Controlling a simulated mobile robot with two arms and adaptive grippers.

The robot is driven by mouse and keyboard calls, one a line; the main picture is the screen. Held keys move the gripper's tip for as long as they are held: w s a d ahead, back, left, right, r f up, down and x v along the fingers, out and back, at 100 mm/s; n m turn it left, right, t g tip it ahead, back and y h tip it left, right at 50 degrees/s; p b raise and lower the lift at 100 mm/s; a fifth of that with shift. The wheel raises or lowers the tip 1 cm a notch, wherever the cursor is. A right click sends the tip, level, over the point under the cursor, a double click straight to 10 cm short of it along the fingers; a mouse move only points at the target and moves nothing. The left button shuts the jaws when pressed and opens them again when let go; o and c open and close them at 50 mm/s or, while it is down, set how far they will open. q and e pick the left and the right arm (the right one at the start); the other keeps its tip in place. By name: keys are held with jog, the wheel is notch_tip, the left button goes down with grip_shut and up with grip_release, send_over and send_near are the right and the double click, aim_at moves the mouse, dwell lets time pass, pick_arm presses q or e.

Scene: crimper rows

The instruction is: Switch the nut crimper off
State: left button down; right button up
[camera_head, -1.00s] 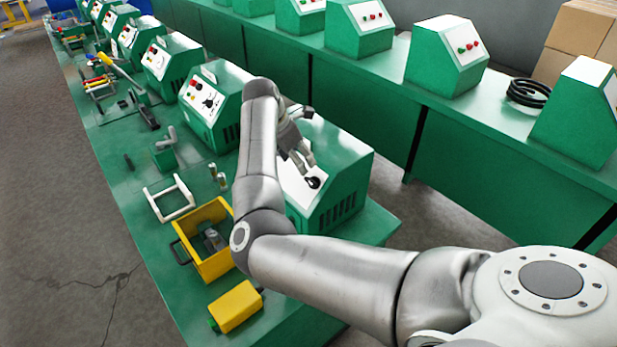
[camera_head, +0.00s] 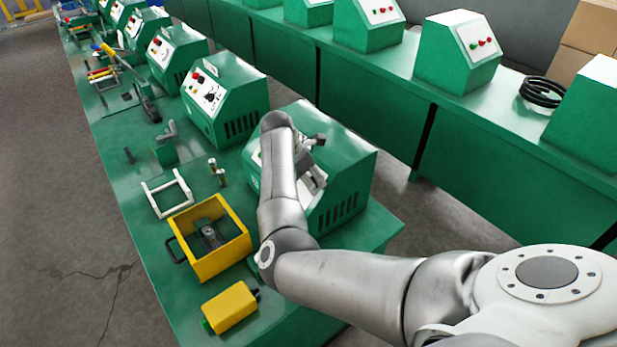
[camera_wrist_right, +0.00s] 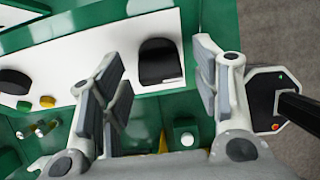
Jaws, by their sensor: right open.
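A green machine (camera_head: 345,165) with a sloped white panel, which I take to be the nut crimper, stands at the near end of the left bench. My right gripper (camera_head: 316,180) is over its panel and hides most of it in the head view. I cannot tell which way the knob is turned. My left gripper is not in view.
A similar machine (camera_head: 225,100) stands behind it. On the bench lie a yellow bin (camera_head: 232,255), a yellow box (camera_head: 230,307), a white frame (camera_head: 168,193) and small cylinders (camera_head: 217,172). A second bench with green machines (camera_head: 457,50) runs along the right.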

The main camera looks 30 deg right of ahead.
jog(key=shift+c, duration=0.5)
jog(key=c, duration=0.9)
jog(key=shift+w+f+n+b, duration=0.1)
jog(key=shift+f+n+b, duration=0.1)
jog(key=shift+n+b, duration=0.5)
jog(key=n+g+h+b, duration=0.1)
jog(key=n+b, duration=0.2)
jog(key=b, duration=0.2)
jog(key=n+g+h+b, duration=0.1)
jog(key=n+g+b, duration=0.1)
jog(key=n+b, duration=0.1)
jog(key=n+g+h+b, duration=0.1)
jog(key=n+b, duration=0.3)
jog(key=b, duration=0.2)
jog(key=shift+w+a+f+g+b, duration=0.2)
jog(key=shift+w+f+g+b, duration=0.05)
jog(key=shift+w+g+b, duration=0.1)
jog(key=shift+n+h+b, duration=0.5)
jog(key=shift+n+b, duration=0.3)
jog(key=shift+n, duration=0.3)
jog(key=shift+a+n+g+h+b, duration=0.2)
jog(key=shift+n+h+b, duration=0.25)
jog(key=shift+n, duration=0.65)
jog(key=shift+r, duration=0.1)
jog(key=o, duration=1)
